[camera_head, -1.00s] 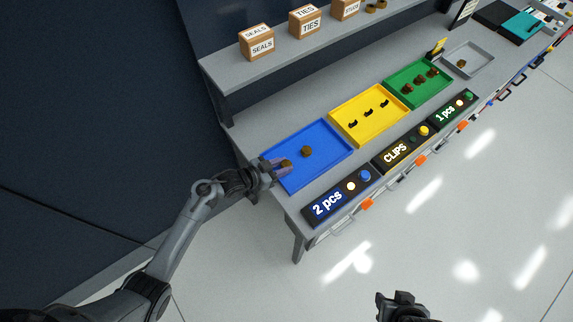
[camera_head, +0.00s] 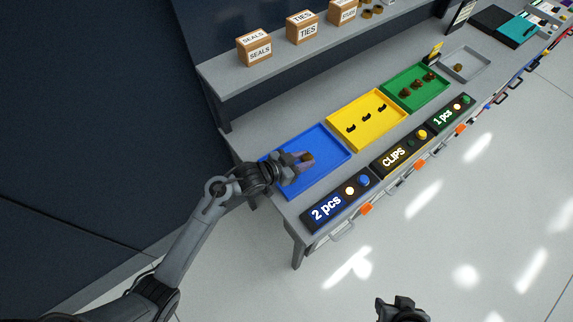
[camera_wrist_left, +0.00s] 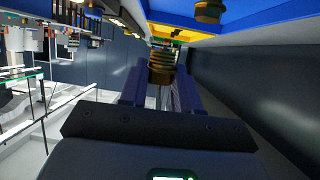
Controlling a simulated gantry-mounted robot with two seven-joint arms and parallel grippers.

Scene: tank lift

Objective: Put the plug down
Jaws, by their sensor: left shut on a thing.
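My left gripper (camera_head: 305,160) is over the blue tray (camera_head: 333,168), shut on a brown ribbed plug (camera_head: 307,157). In the left wrist view the held plug (camera_wrist_left: 161,66) sits between the two fingers. A second plug (camera_wrist_left: 208,11) shows at the top of that view, against the blue tray (camera_wrist_left: 262,14), apart from the held one. In the head view the gripper and its plug seem to hide this second plug. I cannot tell how high the held plug is above the tray floor. My right gripper (camera_head: 402,308) is at the bottom edge, away from the bench.
A yellow tray (camera_head: 349,143) with black clips and a green tray (camera_head: 400,105) with brown plugs stand to the right. A grey tray (camera_head: 483,72) holds one small piece. Label panels with buttons line the front edge. A shelf with boxes (camera_head: 254,49) is behind.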

